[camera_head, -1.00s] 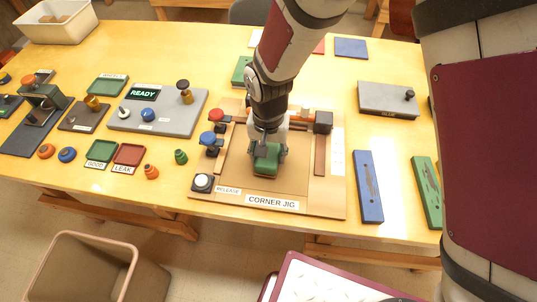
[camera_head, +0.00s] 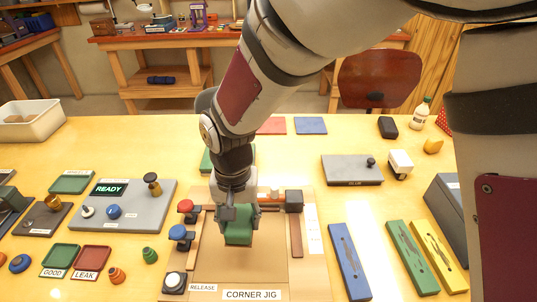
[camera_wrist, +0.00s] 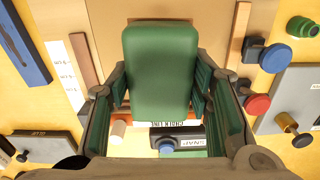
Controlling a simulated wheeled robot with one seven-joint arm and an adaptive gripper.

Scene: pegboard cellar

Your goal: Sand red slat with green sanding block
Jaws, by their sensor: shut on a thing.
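My gripper (camera_head: 238,210) is shut on the green sanding block (camera_head: 238,232). It holds the block over the brown board of the corner jig (camera_head: 205,265). In the wrist view the block (camera_wrist: 162,72) sits between the two fingers, its broad face toward the camera. Whether it touches the board is unclear. A blue slat (camera_head: 349,262), a green slat (camera_head: 412,258) and a yellow slat (camera_head: 440,256) lie on the table to the right, with dark marks along their middles. I make out no red slat; my arm covers part of the table.
The jig has a red knob (camera_head: 186,206), a blue knob (camera_head: 177,232), a release button (camera_head: 174,282) and a dark block (camera_head: 294,200). A grey plate (camera_head: 352,170) lies behind right. A grey READY panel (camera_head: 125,208) stands left. Bare table lies between jig and blue slat.

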